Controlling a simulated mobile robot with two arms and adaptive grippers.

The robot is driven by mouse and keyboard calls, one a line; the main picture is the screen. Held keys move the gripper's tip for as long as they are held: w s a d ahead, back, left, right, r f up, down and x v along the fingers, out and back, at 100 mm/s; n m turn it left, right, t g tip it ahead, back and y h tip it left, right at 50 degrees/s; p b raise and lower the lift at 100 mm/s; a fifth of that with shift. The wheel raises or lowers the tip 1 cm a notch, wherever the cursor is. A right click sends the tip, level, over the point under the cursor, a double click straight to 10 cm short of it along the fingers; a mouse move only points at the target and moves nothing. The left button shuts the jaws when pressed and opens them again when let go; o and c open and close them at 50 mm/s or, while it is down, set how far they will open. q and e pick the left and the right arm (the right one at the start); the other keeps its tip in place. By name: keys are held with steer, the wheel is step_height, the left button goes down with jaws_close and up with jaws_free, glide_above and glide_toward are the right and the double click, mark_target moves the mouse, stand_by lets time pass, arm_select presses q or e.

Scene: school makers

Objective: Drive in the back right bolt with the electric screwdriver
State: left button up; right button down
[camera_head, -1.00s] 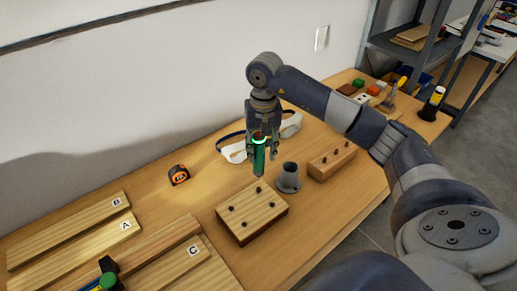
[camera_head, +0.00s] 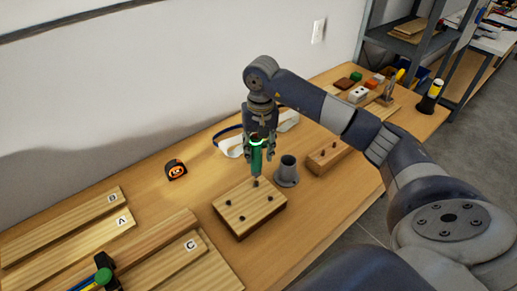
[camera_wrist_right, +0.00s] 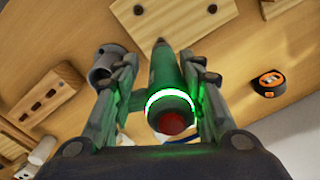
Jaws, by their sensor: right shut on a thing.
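My right gripper (camera_head: 257,140) is shut on the green electric screwdriver (camera_head: 256,158), which points down, upright. The screwdriver also shows in the wrist view (camera_wrist_right: 165,75), with a glowing green ring and a red end between the fingers. Its tip is at or just above the back right bolt (camera_head: 256,183) of the wooden block (camera_head: 250,225); I cannot tell whether they touch. The other dark bolts stand in the block's top. In the wrist view the block (camera_wrist_right: 175,12) is at the top edge, with two bolts clear. My left gripper is not in view.
A grey holder (camera_head: 287,172) stands close right of the block, with a smaller drilled wooden block (camera_head: 330,155) beyond. Goggles (camera_head: 230,147) lie behind the gripper. A tape measure (camera_head: 176,170) and labelled boards (camera_head: 70,240) are at left. The table's front right is bare.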

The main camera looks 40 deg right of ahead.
steer(key=shift+f+b, duration=0.55)
stand_by(0.9)
steer(key=shift+f+b, duration=0.35)
steer(key=shift+b, duration=0.55)
stand_by(3.0)
steer(key=shift+r, duration=0.1)
steer(key=shift+r+p, duration=1.55)
steer(key=shift+r, duration=1.4)
